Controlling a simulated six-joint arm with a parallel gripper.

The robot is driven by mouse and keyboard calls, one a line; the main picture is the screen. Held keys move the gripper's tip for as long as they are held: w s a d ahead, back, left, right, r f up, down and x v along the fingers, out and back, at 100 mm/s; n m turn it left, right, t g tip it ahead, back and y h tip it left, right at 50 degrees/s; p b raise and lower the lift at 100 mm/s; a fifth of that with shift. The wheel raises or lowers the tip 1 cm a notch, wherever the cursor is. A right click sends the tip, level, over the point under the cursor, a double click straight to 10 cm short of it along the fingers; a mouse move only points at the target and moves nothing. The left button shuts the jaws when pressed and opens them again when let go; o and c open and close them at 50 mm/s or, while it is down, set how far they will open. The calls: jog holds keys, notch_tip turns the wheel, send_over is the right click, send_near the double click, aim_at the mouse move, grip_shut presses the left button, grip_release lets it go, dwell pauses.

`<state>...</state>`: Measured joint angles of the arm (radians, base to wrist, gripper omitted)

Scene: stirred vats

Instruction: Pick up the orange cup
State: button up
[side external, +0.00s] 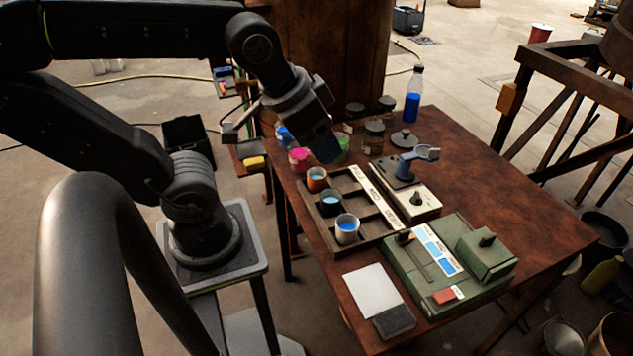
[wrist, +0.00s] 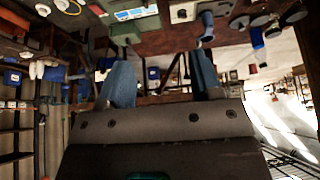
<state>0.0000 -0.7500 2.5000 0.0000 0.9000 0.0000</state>
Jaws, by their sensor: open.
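In the side view, an orange cup (side external: 317,181) with blue liquid in it stands upright in the far-left compartment of a dark wooden tray (side external: 371,238). My gripper (side external: 325,150) is in the air above the back of the tray, near the orange cup and apart from it as far as I can tell. In the wrist view my gripper (wrist: 161,68) shows two blue fingers spread apart with nothing between them. I cannot make out the orange cup in the wrist view.
Two grey cups (side external: 347,229) of blue liquid stand nearer in the tray. A pink pot (side external: 299,159) and a green pot (side external: 342,150) are behind it. Right of it are a pale device (side external: 413,199) and a green control box (side external: 425,280). A bottle (side external: 413,97) stands at the back.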

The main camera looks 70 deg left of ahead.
jog(key=o, duration=0.4)
jog(key=m+g+y, duration=0.4)
jog(key=m+g, duration=0.2)
jog(key=m, duration=1.2)
send_near(317, 174)
jog(key=s+d+f, duration=0.1)
jog(key=f, duration=0.1)
jog(key=shift+x, duration=3.1)
